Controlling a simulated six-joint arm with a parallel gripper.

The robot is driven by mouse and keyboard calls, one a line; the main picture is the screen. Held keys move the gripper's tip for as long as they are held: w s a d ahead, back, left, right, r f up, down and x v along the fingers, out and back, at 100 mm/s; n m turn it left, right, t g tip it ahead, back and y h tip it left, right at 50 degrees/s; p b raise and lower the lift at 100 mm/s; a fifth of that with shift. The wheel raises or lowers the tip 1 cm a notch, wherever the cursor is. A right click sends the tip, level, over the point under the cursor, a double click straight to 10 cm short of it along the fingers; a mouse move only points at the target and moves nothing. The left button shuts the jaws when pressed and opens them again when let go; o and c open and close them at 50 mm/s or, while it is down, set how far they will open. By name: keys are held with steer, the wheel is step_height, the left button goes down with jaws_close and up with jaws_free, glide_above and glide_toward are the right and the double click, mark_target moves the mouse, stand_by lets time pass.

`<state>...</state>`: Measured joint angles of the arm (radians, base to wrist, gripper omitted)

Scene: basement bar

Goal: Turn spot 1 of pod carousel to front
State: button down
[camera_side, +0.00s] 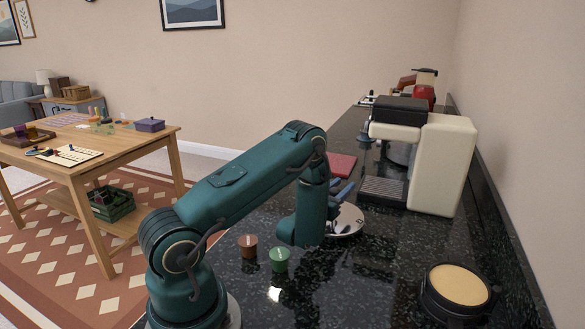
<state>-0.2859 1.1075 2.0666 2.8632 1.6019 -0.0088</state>
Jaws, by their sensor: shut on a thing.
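The pod carousel (347,221) is a round, silvery disc on the dark speckled counter. My arm hides its left part, so its spots cannot be told apart. My gripper (343,192) is at the carousel, its bluish fingers just over the disc's back left side. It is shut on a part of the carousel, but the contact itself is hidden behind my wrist. A brown pod (248,246) and a green pod (279,260) stand on the counter in front of my wrist, apart from the carousel.
A cream and black coffee machine (440,165) stands close behind the carousel, to the right. A red flat item (342,165) lies farther back. A round black container with a tan top (457,284) is at the front right. The front middle counter is clear.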

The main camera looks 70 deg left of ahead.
steer(key=c, duration=0.5)
jaws_free()
steer(key=shift+c, duration=0.2)
steer(key=shift+v, duration=2.55)
